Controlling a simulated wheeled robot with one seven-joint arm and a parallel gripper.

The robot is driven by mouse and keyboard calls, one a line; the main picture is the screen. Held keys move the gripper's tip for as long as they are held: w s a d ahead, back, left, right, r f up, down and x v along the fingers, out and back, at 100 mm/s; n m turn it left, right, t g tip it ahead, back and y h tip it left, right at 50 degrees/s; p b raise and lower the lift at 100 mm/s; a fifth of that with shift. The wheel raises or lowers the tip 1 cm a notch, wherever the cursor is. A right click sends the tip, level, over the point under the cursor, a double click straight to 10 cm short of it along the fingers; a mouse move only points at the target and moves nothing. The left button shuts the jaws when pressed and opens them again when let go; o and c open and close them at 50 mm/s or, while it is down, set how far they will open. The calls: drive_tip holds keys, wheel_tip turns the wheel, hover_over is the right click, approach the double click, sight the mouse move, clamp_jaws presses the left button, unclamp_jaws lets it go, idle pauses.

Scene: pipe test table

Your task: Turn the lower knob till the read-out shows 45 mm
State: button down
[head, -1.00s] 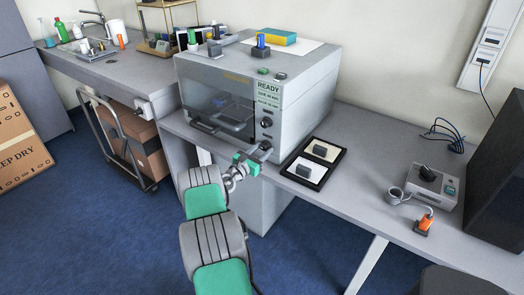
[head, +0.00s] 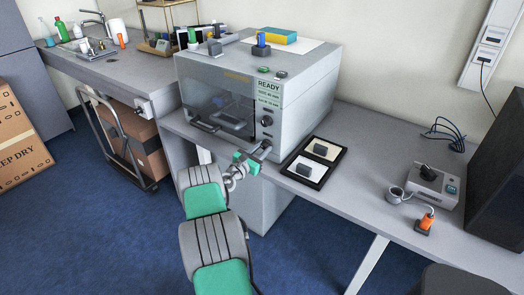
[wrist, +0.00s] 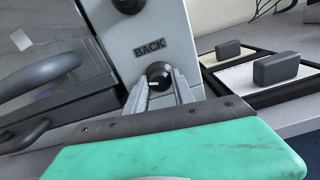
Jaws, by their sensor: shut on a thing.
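The grey test machine (head: 300,110) stands on the table with a green read-out panel (head: 268,94) that says READY; the smaller lines under it are too small to read surely. The upper knob (head: 267,121) is on the front panel and shows at the top of the wrist view (wrist: 128,5). The lower knob (wrist: 159,75) is dark and round with a pale mark, just under the BACK label (wrist: 150,48). My gripper (wrist: 162,92) is shut on the lower knob, one finger on each side. In the head view my gripper (head: 262,152) hides most of this knob.
A black-framed tray (head: 318,143) with two dark grey blocks lies right of the machine. The machine's door handle (wrist: 40,70) is close left of my gripper. A control box (head: 434,187) and an orange-topped item (head: 426,221) stand further right.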

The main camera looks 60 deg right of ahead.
drive_tip(key=m+b, duration=0.4)
drive_tip(key=b, duration=0.1)
drive_tip(key=shift+f, duration=0.2)
drive_tip(key=m+b, duration=0.6)
drive_tip(key=shift+r+m, duration=0.1)
drive_tip(key=shift+m, duration=0.3)
drive_tip(key=m+b, duration=1.5)
drive_tip(key=b, duration=0.1)
drive_tip(key=shift+m, duration=0.3)
drive_tip(key=m+b, duration=0.5)
drive_tip(key=b, duration=0.1)
drive_tip(key=shift+r, duration=0.1)
drive_tip(key=m+b, duration=0.4)
drive_tip(key=b, duration=0.1)
drive_tip(key=shift+r+m, duration=0.1)
drive_tip(key=shift+m, duration=0.3)
drive_tip(key=m+b, duration=0.1)
drive_tip(key=m, duration=0.3)
drive_tip(key=shift+r+m+b, duration=0.2)
drive_tip(key=shift+m+b, duration=0.15)
drive_tip(key=shift+m, duration=0.05)
